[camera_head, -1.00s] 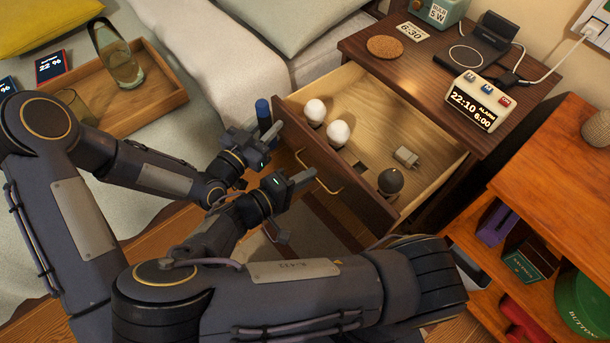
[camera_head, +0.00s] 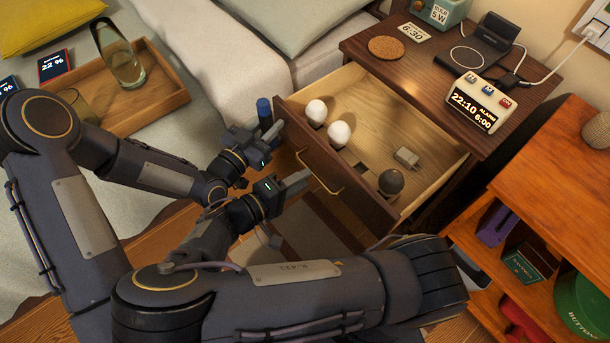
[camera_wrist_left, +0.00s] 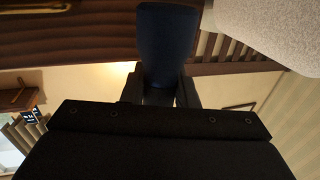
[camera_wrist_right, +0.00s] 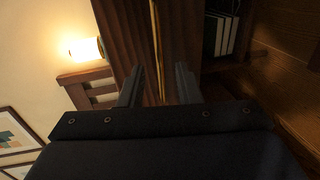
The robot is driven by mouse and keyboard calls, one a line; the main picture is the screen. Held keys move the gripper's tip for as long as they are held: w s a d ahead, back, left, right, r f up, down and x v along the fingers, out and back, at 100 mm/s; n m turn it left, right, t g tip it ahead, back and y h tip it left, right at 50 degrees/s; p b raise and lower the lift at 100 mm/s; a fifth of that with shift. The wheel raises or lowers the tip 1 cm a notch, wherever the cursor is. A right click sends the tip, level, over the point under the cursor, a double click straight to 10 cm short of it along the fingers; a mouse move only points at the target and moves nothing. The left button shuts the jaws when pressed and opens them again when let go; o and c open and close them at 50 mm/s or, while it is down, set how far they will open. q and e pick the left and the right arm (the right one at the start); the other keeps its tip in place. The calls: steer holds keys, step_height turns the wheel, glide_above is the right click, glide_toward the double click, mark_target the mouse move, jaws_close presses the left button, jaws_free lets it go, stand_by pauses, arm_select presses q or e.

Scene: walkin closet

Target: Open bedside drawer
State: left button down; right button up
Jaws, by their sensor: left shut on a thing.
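The bedside drawer (camera_head: 400,125) stands pulled out of the dark wood nightstand (camera_head: 415,70), its inside plainly visible. Its front (camera_head: 365,200) bears a thin brass handle (camera_head: 333,191). My right gripper (camera_head: 305,181) is just in front of the handle. In the right wrist view its fingers (camera_wrist_right: 158,88) are apart and empty, with the brass line of the handle beyond the gap. My left gripper (camera_head: 272,134) is shut on a dark blue cylinder (camera_head: 264,110) by the drawer's left corner. The cylinder fills the left wrist view's finger gap (camera_wrist_left: 166,45).
In the drawer lie two white bulbs (camera_head: 339,133), a dark round bulb (camera_head: 391,181) and a small plug (camera_head: 406,157). An alarm clock (camera_head: 478,103) stands on the nightstand. The bed is at left, an orange shelf (camera_head: 540,190) at right.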

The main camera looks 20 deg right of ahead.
arm_select(q)
steer(key=shift+r+p, duration=0.35)
steer(key=shift+r, duration=0.2)
arm_select(e)
steer(key=v, duration=0.5)
steer(key=shift+a, duration=0.15)
